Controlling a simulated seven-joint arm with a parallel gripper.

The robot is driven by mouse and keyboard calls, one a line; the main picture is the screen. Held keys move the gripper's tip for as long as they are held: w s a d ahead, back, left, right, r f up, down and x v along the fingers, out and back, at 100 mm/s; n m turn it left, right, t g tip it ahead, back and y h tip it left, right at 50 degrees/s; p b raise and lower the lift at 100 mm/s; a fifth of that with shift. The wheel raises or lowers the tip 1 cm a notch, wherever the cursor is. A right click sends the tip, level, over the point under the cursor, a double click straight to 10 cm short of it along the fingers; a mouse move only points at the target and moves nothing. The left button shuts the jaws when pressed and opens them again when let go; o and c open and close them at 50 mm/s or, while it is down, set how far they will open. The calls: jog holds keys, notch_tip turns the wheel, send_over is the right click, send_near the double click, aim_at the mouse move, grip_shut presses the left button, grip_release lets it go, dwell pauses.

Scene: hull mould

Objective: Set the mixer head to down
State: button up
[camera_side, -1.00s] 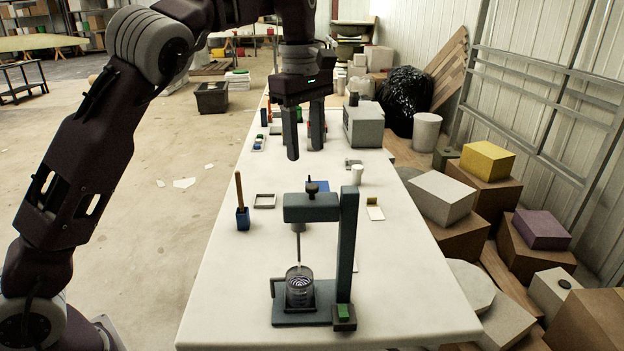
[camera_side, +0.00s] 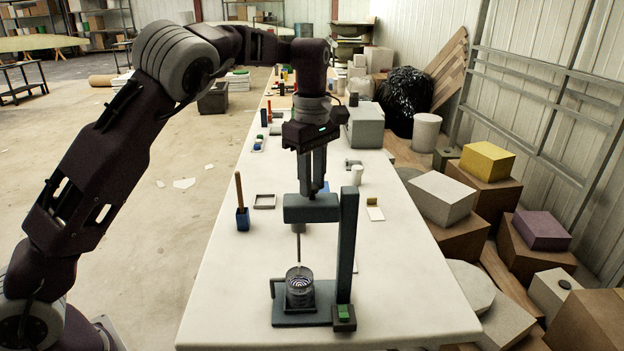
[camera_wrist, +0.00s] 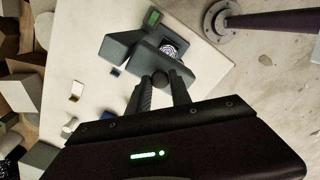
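The mixer stands at the near end of the white table, with a dark base (camera_side: 300,314), an upright column (camera_side: 347,245) and a blue-grey head (camera_side: 311,208) held out from it. A thin shaft runs down from the head to a clear cup (camera_side: 300,287) with a striped spiral inside. My gripper (camera_side: 309,190) points down just above the head. In the wrist view a dark round knob (camera_wrist: 160,80) on the head shows between my fingertips, with the fingers apart on either side. Whether they touch it cannot be told. The side view hides the knob.
A blue holder with a brown stick (camera_side: 242,217) stands left of the mixer. A small tray (camera_side: 264,201), a white cup (camera_side: 357,175) and a grey box (camera_side: 364,126) lie farther back. The table's front left is clear.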

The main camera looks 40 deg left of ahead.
aim_at(312, 218)
grip_shut()
dwell(1.0)
notch_tip(312, 218, down, 10)
jog(key=shift+r, duration=0.1)
dwell(0.3)
jog(key=o, duration=0.8)
grip_release()
jog(key=shift+o, duration=0.2)
jog(key=shift+r, duration=0.1)
